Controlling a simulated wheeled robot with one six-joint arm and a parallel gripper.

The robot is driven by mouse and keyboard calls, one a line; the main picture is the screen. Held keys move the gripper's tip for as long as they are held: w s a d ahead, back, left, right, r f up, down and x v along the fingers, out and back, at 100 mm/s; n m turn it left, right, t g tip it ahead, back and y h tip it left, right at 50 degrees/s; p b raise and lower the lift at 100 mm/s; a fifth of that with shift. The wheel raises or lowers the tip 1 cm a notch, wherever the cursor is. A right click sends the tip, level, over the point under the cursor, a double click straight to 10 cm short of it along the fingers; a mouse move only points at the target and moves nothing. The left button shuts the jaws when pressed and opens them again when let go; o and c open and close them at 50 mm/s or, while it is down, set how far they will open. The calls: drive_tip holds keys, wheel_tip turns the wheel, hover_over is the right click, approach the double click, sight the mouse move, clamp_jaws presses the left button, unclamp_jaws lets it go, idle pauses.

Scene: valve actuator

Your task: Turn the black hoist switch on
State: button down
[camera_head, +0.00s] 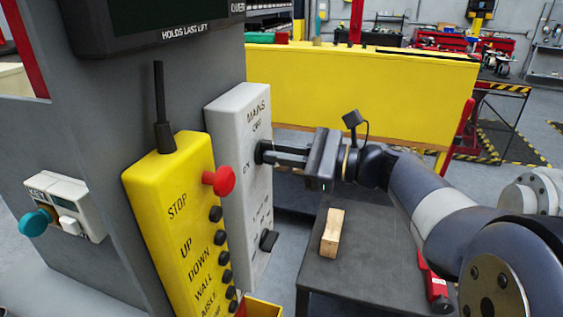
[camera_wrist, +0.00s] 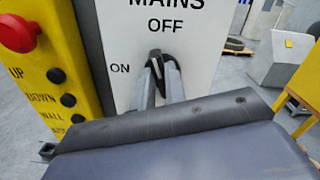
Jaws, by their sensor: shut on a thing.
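A grey-white switch panel (camera_head: 239,185) carries a black knob (camera_head: 263,151) under the words MAINS and OFF, with ON to its lower left. In the wrist view, the knob (camera_wrist: 155,54) sits just below OFF, mostly hidden between the fingers. My gripper (camera_head: 274,153) reaches it from the right and is shut on it; the wrist view shows both fingers (camera_wrist: 158,75) closing around it. The knob's exact angle is hidden. A second black switch (camera_head: 269,240) sits lower on the panel; its lettering is too small to read.
A yellow pendant (camera_head: 178,225) with a red stop button (camera_head: 219,181) and several black buttons stands close left of the panel. A wooden block (camera_head: 332,233) lies on a dark table (camera_head: 355,255) below my arm. A yellow barrier (camera_head: 370,85) stands behind.

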drive_tip(key=shift+s+a+f+n+b, duration=0.1)
drive_tip(key=shift+f+n+b, duration=0.05)
drive_tip(key=shift+n+b, duration=2.05)
drive_tip(key=shift+s+d+f+n+b, duration=0.1)
drive_tip(key=shift+f+n+b, duration=0.1)
drive_tip(key=shift+n+b, duration=2)
drive_tip(key=shift+s+a+f+n+b, duration=0.1)
drive_tip(key=shift+f+n+b, duration=0.05)
drive_tip(key=shift+n+b, duration=2.05)
drive_tip(key=c, duration=1.4)
unclamp_jaws()
drive_tip(key=shift+c, duration=0.2)
drive_tip(key=v, duration=1)
drive_tip(key=shift+d+b, duration=0.35)
drive_tip(key=shift+d, duration=0.05)
